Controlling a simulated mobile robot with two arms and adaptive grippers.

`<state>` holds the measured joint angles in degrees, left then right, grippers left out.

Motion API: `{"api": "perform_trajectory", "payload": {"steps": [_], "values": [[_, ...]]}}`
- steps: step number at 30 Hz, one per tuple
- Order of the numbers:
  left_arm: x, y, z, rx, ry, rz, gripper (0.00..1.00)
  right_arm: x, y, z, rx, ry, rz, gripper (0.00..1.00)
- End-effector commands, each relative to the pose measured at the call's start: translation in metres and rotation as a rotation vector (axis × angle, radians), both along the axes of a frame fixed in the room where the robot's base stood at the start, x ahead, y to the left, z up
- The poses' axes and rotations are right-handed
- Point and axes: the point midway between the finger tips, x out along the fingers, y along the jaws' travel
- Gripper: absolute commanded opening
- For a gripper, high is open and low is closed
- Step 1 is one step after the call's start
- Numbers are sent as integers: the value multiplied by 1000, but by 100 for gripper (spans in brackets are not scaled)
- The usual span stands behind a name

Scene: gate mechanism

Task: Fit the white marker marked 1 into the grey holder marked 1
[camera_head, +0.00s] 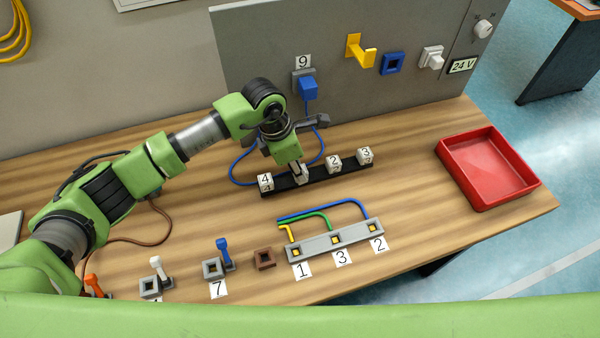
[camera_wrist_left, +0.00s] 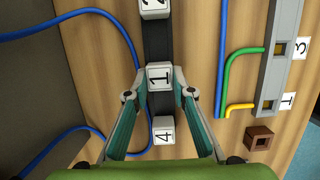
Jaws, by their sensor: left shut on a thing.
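The white marker marked 1 (camera_wrist_left: 159,77) sits on the black rail in the left wrist view, between my left gripper's fingers. In the head view it shows partly behind the fingertips (camera_head: 303,176). My left gripper (camera_wrist_left: 160,95) is shut on this marker, which is still in its row on the rail. The grey holder (camera_head: 335,240) is a long bar with several square sockets, and its socket by label 1 (camera_head: 297,252) is at the left end. In the wrist view the holder (camera_wrist_left: 276,70) is at the right. My right gripper is not in view.
The black rail (camera_head: 316,177) also carries white markers 4 (camera_head: 265,182), 2 (camera_head: 334,163) and 3 (camera_head: 365,155). A brown square socket (camera_head: 264,258) sits left of the holder. A red tray (camera_head: 487,167) stands at the right. A grey panel (camera_head: 260,70) rises behind. Cables lie between rail and holder.

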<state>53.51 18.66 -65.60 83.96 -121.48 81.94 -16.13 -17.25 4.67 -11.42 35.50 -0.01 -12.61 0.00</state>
Motion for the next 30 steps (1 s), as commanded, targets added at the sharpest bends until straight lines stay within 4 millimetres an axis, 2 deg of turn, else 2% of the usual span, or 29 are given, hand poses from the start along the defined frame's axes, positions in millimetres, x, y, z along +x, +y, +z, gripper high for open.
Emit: {"api": "perform_trajectory", "payload": {"steps": [17,30], "values": [[0,0,8,-1,0,0,0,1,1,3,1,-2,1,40],[0,0,33,-1,-1,-1,0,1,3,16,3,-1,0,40]]}}
